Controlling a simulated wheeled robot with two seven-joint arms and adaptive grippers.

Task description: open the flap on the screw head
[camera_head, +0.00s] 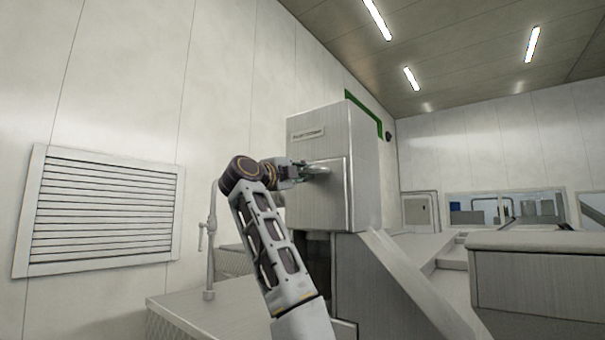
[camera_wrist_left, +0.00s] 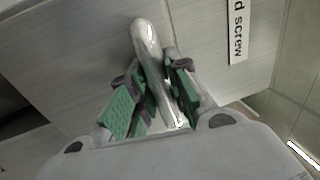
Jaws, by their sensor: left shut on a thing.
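The screw head is a tall brushed-metal box (camera_head: 362,165) in the middle of the head view. The flap (camera_head: 336,212) is a metal panel on its front face, below a small label plate. I cannot tell whether it stands slightly ajar. My left gripper (camera_head: 304,172) is at the flap's upper part. In the left wrist view, the green-padded fingers (camera_wrist_left: 152,98) are shut around a bright curved metal handle (camera_wrist_left: 147,42), which sticks out from the grey panel (camera_wrist_left: 85,50). The gripper hides part of the handle in the head view. My right gripper is out of view.
A label plate (camera_wrist_left: 238,30) ending in "d screw" is beside the handle. A sloping metal chute (camera_head: 405,285) runs down right of the box. A low metal housing (camera_head: 205,310) with an upright pipe (camera_head: 211,250) stands left. A louvred vent (camera_head: 100,210) is on the left wall.

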